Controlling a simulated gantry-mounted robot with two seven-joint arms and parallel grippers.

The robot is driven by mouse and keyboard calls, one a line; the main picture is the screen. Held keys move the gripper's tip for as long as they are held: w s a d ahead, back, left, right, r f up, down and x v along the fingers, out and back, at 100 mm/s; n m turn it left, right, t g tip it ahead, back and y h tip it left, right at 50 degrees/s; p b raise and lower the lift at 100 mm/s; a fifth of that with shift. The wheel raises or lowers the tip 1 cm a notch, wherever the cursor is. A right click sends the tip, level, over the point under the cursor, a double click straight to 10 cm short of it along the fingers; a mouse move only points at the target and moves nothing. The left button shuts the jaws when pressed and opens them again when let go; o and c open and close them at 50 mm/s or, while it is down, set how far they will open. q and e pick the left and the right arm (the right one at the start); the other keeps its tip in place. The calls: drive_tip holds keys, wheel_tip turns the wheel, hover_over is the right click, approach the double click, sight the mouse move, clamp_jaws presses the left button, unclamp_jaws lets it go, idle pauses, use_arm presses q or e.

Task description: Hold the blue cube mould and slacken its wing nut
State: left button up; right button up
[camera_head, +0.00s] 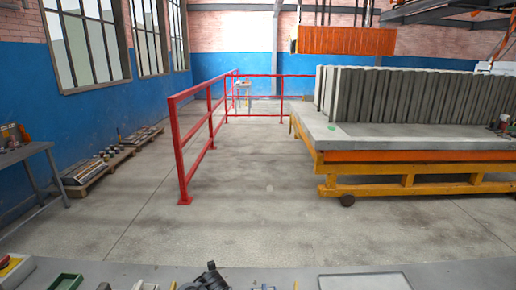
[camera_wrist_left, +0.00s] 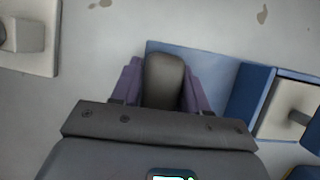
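In the left wrist view, my left gripper (camera_wrist_left: 161,90) has two purple fingers set apart. A dark grey rounded piece (camera_wrist_left: 163,80) stands between them and nearly fills the gap. I cannot tell whether the fingers press on it. Blue parts, likely of the cube mould (camera_wrist_left: 215,72), lie beyond and to the right of the fingers. At the right, a blue-edged part has a pale face with a grey rod (camera_wrist_left: 299,117). I cannot make out the wing nut. In the head view, a black mechanism (camera_head: 209,277) shows at the bottom edge. My right gripper is not in view.
In the head view, a grey worktop (camera_head: 290,277) runs along the bottom with a green box (camera_head: 66,282) and a flat tray (camera_head: 365,282). A red railing (camera_head: 182,150) and a yellow-framed table (camera_head: 400,190) with grey panels stand beyond. A pale block (camera_wrist_left: 30,35) lies upper left in the wrist view.

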use_arm(q)
drive_tip(key=o, duration=0.4)
drive_tip(key=shift+r, duration=0.1)
